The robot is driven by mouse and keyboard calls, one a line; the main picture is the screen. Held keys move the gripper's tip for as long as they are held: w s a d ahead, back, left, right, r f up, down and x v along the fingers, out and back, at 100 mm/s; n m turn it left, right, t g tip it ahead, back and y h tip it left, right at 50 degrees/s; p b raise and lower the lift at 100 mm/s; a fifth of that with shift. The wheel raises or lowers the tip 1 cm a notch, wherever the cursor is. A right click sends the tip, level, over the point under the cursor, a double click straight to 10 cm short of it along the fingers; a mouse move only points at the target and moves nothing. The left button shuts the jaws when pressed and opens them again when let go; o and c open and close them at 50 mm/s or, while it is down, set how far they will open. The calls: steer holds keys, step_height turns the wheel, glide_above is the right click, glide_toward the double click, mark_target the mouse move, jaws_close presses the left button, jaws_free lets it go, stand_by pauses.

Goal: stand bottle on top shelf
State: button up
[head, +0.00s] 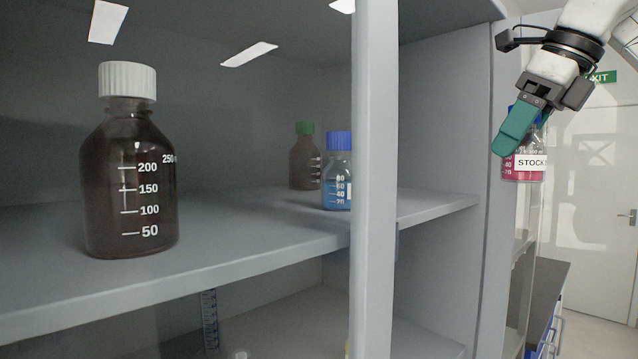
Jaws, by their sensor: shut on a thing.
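My gripper (528,117) is at the upper right, outside the shelf cabinet. It is shut on a small clear bottle (524,176) with a blue cap, pink-red liquid and a white label reading "STOCK". The bottle hangs roughly upright, and a green finger covers part of its cap and upper left side.
A brown bottle with a white cap (129,190) stands at the shelf's left front. A brown bottle with a green cap (304,165) and a blue-liquid bottle (338,190) stand farther right. The cabinet post (373,200) rises in front. Shelf space between the bottles is clear.

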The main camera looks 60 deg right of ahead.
steer(key=w+d+p, duration=0.1)
steer(key=w+p, duration=0.1)
steer(key=w, duration=0.4)
steer(key=w+d+p, duration=0.1)
steer(key=w, duration=0.4)
steer(key=w+d+p, duration=0.2)
steer(key=w, duration=0.4)
steer(key=shift+w+p, duration=0.3)
steer(key=shift+p, duration=0.05)
steer(key=shift+f, duration=0.25)
steer(key=shift+f+p, duration=0.55)
steer(key=shift+f, duration=0.95)
steer(key=shift+f, duration=0.2)
steer(key=o, duration=1.2)
steer(key=shift+r, duration=0.1)
